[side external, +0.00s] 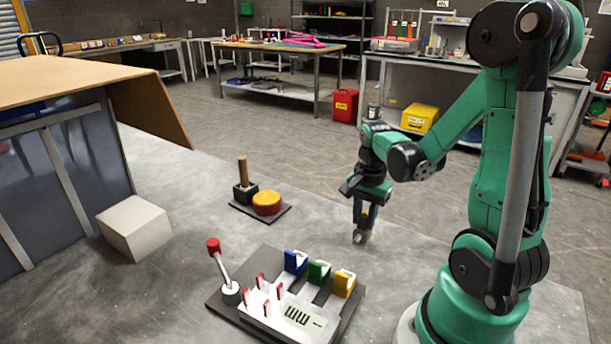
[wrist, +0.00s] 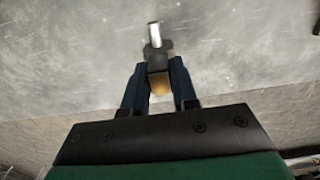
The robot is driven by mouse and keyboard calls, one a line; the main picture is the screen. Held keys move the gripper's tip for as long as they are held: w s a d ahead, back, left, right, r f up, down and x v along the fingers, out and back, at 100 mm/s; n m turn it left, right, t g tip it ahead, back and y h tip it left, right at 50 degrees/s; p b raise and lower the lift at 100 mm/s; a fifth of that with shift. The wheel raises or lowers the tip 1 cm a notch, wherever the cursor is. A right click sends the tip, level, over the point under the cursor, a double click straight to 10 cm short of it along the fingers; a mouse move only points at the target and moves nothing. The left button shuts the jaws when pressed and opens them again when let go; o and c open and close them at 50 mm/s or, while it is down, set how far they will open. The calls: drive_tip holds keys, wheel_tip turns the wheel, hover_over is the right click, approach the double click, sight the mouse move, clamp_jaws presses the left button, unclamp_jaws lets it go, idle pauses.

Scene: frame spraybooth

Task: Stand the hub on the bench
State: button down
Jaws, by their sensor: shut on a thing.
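My gripper (side external: 365,213) points down over the grey bench (side external: 200,215), near its far edge. Its two dark blue fingers, also seen in the wrist view (wrist: 158,82), are shut on the hub (side external: 361,237). The hub shows below the fingertips as a small grey piece, with an orange-tan part between the fingers. In the wrist view the hub (wrist: 155,48) has a dark collar and a bright metal stub pointing away from the fingers. The hub is at or just above the bench top; I cannot tell whether it touches.
A fixture plate (side external: 222,303) with a red-knobbed lever and blue, green and yellow blocks lies in front. A dark base (side external: 240,210) with a yellow round piece and a wooden peg stands left of my gripper. A pale block (side external: 135,227) sits farther left. Bench between is clear.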

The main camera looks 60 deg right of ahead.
sight(365, 214)
drive_tip(key=shift+f, duration=0.3)
drive_tip(key=c, duration=0.7)
unclamp_jaws()
drive_tip(key=shift+r, duration=0.15)
wheel_tip(365, 214, up, 12)
drive_tip(key=w+a+n+t, duration=0.2)
drive_tip(key=a+n, duration=0.3)
drive_tip(key=n, duration=0.1)
drive_tip(key=w+a+f+n+t, duration=0.1)
drive_tip(key=a+n+t, duration=0.1)
drive_tip(key=a+n, duration=0.3)
drive_tip(key=w+a+n+t, duration=0.2)
drive_tip(key=a+n+t, duration=0.1)
drive_tip(key=a+n, duration=0.3)
drive_tip(key=shift+w+f+n, duration=0.35)
drive_tip(key=shift+f+n, duration=0.05)
drive_tip(key=shift+n, duration=0.1)
